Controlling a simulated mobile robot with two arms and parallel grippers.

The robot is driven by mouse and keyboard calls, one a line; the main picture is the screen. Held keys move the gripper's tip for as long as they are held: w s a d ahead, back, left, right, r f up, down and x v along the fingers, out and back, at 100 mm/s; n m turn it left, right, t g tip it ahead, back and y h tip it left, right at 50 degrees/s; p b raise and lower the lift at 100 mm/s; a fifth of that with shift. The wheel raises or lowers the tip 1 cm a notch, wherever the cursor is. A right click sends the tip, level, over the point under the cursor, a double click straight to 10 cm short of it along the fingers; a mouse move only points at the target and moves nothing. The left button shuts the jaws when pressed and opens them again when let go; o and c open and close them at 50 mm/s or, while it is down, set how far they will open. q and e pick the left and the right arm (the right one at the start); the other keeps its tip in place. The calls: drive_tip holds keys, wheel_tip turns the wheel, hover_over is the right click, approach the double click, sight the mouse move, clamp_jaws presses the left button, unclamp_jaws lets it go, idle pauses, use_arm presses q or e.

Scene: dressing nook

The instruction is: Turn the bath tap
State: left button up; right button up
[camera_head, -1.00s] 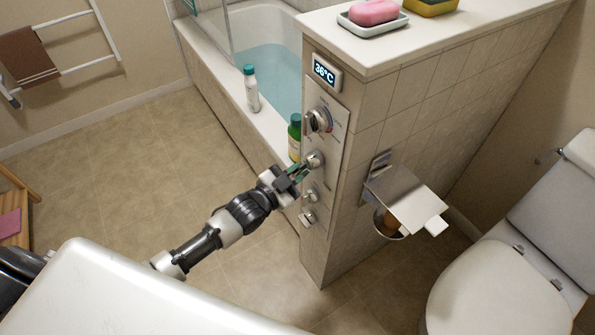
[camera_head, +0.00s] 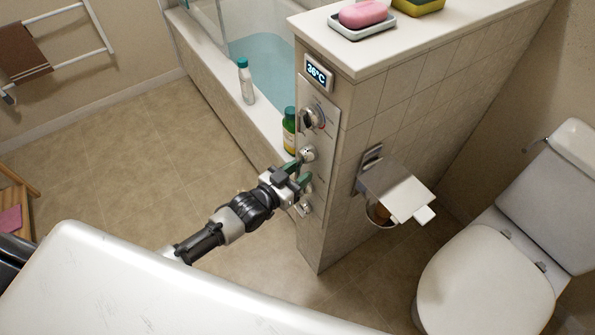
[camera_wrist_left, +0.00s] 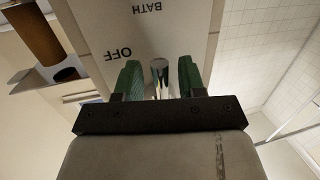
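A wall panel (camera_head: 318,104) on the end of the tiled half-wall carries a large dial (camera_head: 313,118) and several chrome knobs below it. One knob (camera_head: 307,154) shows just above my left gripper (camera_head: 300,176), and another (camera_head: 303,208) shows below it. My left gripper, with green fingers, is at the panel and hides part of it. In the left wrist view a chrome knob (camera_wrist_left: 160,74) stands between the open fingers, with a gap on each side. The panel there (camera_wrist_left: 180,40) reads BATH and OFF, upside down. My right gripper is not in view.
A paper holder (camera_head: 397,190) sticks out right of the panel, with the toilet (camera_head: 487,280) beyond. Bottles, one green (camera_head: 290,130) and one white (camera_head: 246,82), stand on the bath rim. A pink soap (camera_head: 363,14) sits on the half-wall.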

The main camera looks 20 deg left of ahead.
use_arm(q)
drive_tip(key=v, duration=1)
drive_tip(key=shift+s+a, duration=0.15)
drive_tip(key=shift+s, duration=0.2)
drive_tip(key=s+a+f+n+g+y, duration=0.1)
drive_tip(key=s+a+f+g+y, duration=0.15)
drive_tip(key=f, duration=0.55)
drive_tip(key=s+a+f+n+g+y, duration=0.15)
drive_tip(key=s+f, duration=0.25)
drive_tip(key=f, duration=0.4)
drive_tip(key=s+a+f+g+y, duration=0.2)
drive_tip(key=s+f, duration=0.1)
drive_tip(key=f, duration=0.6)
drive_tip(key=s+d+f+g+y, duration=0.1)
drive_tip(key=s+f+g, duration=0.3)
drive_tip(key=s, duration=0.8)
drive_tip(key=s+d+f+g, duration=0.1)
drive_tip(key=s+f+g, duration=0.3)
drive_tip(key=s+f, duration=0.5)
drive_tip(key=s, duration=0.3)
drive_tip(key=shift+s+d+f+y, duration=0.2)
drive_tip(key=shift+s+f+y, duration=0.05)
drive_tip(key=shift+y, duration=0.15)
drive_tip(key=shift+w+n, duration=0.1)
drive_tip(key=shift+n, duration=0.15)
